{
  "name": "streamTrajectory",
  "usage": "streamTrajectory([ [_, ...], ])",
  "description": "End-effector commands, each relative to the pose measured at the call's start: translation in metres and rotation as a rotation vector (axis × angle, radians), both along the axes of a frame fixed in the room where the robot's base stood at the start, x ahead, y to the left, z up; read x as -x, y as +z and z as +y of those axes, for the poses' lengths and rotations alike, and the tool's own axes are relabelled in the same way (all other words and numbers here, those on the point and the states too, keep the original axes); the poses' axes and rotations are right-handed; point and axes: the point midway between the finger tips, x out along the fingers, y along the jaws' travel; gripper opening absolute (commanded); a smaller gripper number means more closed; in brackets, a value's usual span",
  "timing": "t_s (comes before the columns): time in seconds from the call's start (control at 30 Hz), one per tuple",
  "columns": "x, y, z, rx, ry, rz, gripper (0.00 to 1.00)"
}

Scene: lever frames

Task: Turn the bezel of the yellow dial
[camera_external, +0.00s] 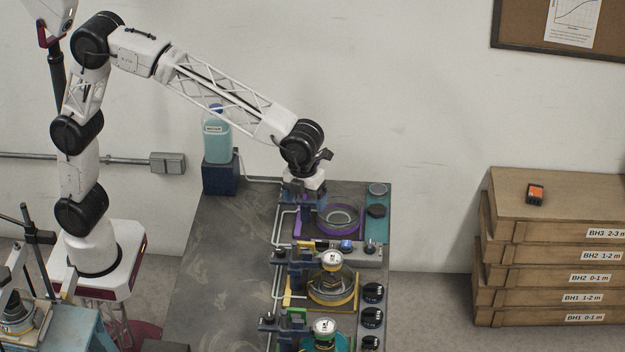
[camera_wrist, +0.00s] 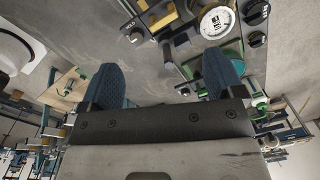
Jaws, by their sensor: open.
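The purple unit (camera_external: 340,234) stands behind the yellow dial, and a teal unit (camera_external: 322,344) with another gauge stands in front. Clamps and pipes line their left side; black knobs (camera_external: 373,292) line the right. The bench top (camera_external: 225,260) to the left is bare.

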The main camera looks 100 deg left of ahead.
Motion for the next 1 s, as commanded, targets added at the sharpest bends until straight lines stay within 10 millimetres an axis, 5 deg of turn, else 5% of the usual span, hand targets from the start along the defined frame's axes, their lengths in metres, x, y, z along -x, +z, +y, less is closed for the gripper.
streamTrajectory([
  [0.4,-0.072,-0.038,-0.056,-0.017,-0.34,0.03,0.87],
  [1.0,-0.083,-0.046,-0.065,-0.018,-0.4,0.035,0.87],
])
